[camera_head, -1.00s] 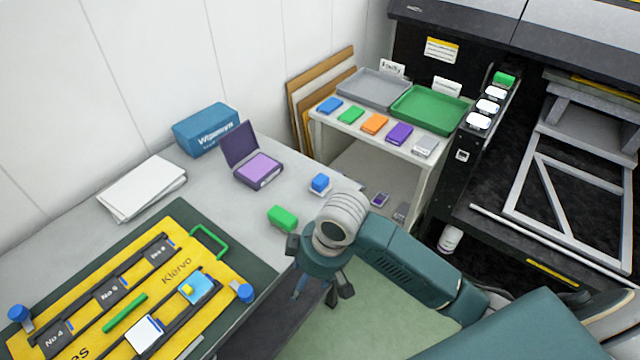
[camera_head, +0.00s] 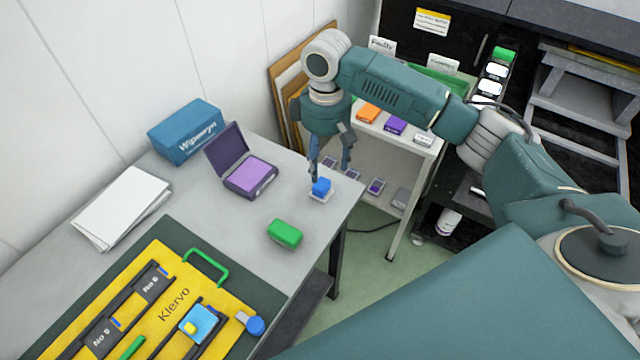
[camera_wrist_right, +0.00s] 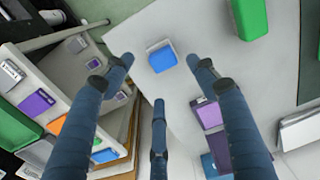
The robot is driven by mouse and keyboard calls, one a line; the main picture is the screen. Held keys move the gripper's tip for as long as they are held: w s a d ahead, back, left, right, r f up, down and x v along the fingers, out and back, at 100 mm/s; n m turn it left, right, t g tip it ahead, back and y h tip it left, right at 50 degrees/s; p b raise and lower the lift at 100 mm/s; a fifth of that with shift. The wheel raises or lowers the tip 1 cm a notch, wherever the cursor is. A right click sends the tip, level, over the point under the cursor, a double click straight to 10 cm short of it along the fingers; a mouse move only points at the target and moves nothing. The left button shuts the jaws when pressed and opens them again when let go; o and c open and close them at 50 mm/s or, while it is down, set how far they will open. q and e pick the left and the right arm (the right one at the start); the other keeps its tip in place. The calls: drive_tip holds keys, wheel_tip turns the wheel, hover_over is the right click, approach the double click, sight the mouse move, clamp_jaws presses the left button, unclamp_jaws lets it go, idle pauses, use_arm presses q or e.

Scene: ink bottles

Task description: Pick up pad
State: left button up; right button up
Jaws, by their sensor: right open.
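A small blue block on a thin white base (camera_head: 321,187) lies near the right corner of the grey table. My right gripper (camera_head: 331,170) is open and empty just above it, fingers pointing down. In the right wrist view the blue block (camera_wrist_right: 162,58) shows between and beyond the spread fingers (camera_wrist_right: 160,68), apart from them. A purple case with its lid open holds a lilac pad (camera_head: 249,176) on the table, left of the gripper; it also shows in the wrist view (camera_wrist_right: 209,114). Which of these is the pad I cannot tell. My left gripper is not in view.
A green block (camera_head: 284,233) lies in front of the blue one. A blue box (camera_head: 186,132), white papers (camera_head: 120,207) and a yellow board (camera_head: 220,277) stand or lie further left. A shelf (camera_head: 408,151) with coloured packs is behind my right arm.

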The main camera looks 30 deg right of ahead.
sight(321, 183)
drive_tip(key=f, duration=0.2)
drive_tip(key=shift+w+a+f, duration=0.1)
drive_tip(key=shift+w+f, duration=0.1)
drive_tip(key=shift+f, duration=0.1)
drive_tip(key=f+p, duration=0.2)
drive_tip(key=f, duration=0.2)
drive_tip(key=shift+a+f, duration=0.15)
drive_tip(key=shift+a, duration=0.05)
drive_tip(key=shift+w+f, duration=0.1)
drive_tip(key=shift+f, duration=0.15)
drive_tip(key=shift+c, duration=1)
drive_tip(key=c, duration=1.1)
drive_tip(key=shift+r, duration=0.45)
use_arm(q)
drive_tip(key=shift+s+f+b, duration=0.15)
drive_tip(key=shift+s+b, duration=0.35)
drive_tip(key=shift+b, duration=0.7)
use_arm(e)
wheel_tip(321, 183, up, 19)
